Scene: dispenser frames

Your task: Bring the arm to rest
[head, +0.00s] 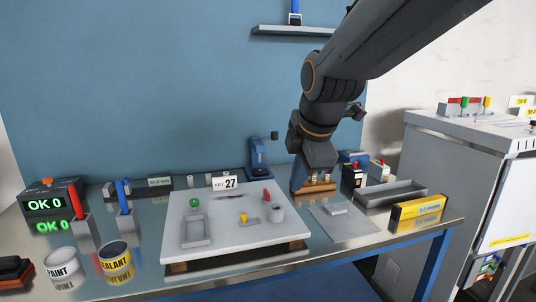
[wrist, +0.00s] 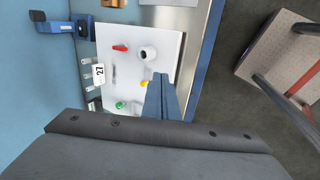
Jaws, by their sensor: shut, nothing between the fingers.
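My dark arm reaches in from the upper right in the head view. My gripper (head: 300,182) points down over the back of the bench, right of the white board (head: 215,232). In the wrist view my gripper (wrist: 161,78) shows its blue-grey fingers together, with nothing between them. There the fingers cover part of the board's lower right corner. I cannot tell their exact height above the bench.
The board carries a green knob (head: 194,202), a red handle (head: 266,195), a yellow part (head: 243,219) and a grey cup (head: 277,213). A brown rack (head: 318,190) stands close by the gripper. A grey tray (head: 390,193) and cabinet (head: 440,180) are at right.

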